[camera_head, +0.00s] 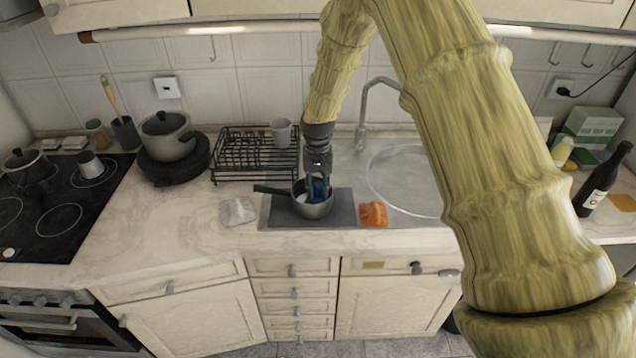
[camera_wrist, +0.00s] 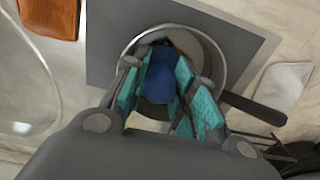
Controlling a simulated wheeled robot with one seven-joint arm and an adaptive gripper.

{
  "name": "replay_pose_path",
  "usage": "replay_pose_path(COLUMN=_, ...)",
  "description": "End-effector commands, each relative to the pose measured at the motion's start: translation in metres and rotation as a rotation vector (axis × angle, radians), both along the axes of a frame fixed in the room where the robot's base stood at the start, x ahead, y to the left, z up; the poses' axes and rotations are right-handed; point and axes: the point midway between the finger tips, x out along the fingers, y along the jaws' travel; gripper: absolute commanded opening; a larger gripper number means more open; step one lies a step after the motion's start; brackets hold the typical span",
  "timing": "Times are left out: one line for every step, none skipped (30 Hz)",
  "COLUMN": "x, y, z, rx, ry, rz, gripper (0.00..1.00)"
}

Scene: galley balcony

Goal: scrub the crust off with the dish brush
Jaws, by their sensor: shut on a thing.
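A small grey saucepan (camera_head: 318,207) stands on a dark grey mat (camera_head: 343,213) beside the sink, its dark handle pointing left. In the wrist view the pan (camera_wrist: 213,62) shows its round rim, with the handle at the lower right. My gripper (camera_head: 319,190) points down into the pan. Its teal-padded fingers (camera_wrist: 166,105) are shut on a blue thing (camera_wrist: 161,78), which looks like the dish brush. The brush's lower end is inside the pan, and I cannot tell whether it touches the bottom. The crust cannot be made out; the fingers and brush cover much of the inside.
An orange cloth (camera_head: 373,214) lies right of the mat, and a pale grey cloth (camera_head: 237,211) lies to its left. A black dish rack (camera_head: 246,160) with a grey mug (camera_head: 281,131) stands behind left. The tap (camera_head: 364,112) and sink (camera_head: 408,183) are to the right.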

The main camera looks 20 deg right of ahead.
Motion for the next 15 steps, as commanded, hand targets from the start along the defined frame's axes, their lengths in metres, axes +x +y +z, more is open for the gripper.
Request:
replay_pose_path(x=0.0011, y=0.0, z=0.0036, rx=0.0, ry=-0.003, rz=0.0, gripper=0.0)
replay_pose_path(x=0.001, y=0.0, z=0.0035, rx=0.0, ry=-0.002, rz=0.0, gripper=0.0)
replay_pose_path(x=0.001, y=0.0, z=0.0034, rx=0.0, ry=-0.002, rz=0.0, gripper=0.0)
replay_pose_path(x=0.0009, y=0.0001, z=0.0034, rx=0.0, ry=-0.002, rz=0.0, gripper=0.0)
replay_pose_path(x=0.0009, y=0.0001, z=0.0034, rx=0.0, ry=-0.002, rz=0.0, gripper=0.0)
replay_pose_path(x=0.0008, y=0.0, z=0.0032, rx=0.0, ry=-0.002, rz=0.0, gripper=0.0)
replay_pose_path(x=0.0007, y=0.0, z=0.003, rx=-0.001, ry=-0.002, rz=0.0, gripper=0.0)
replay_pose_path(x=0.0007, y=0.0, z=0.0027, rx=-0.001, ry=-0.002, rz=0.0, gripper=0.0)
replay_pose_path(x=0.0007, y=0.0, z=0.0021, rx=-0.001, ry=-0.002, rz=0.0, gripper=0.0)
replay_pose_path(x=0.0007, y=0.0, z=0.0016, rx=-0.001, ry=-0.002, rz=0.0, gripper=0.0)
replay_pose_path(x=0.0007, y=0.0, z=0.001, rx=-0.001, ry=-0.002, rz=0.0, gripper=0.0)
replay_pose_path(x=0.0006, y=0.0, z=0.0001, rx=-0.001, ry=-0.002, rz=0.0, gripper=0.0)
replay_pose_path(x=0.0006, y=0.0, z=-0.0006, rx=-0.001, ry=-0.002, rz=0.0, gripper=0.0)
replay_pose_path(x=0.0006, y=0.0, z=-0.0012, rx=-0.001, ry=-0.002, rz=0.0, gripper=0.0)
replay_pose_path(x=0.0007, y=0.0, z=-0.0022, rx=-0.001, ry=-0.002, rz=0.0, gripper=0.0)
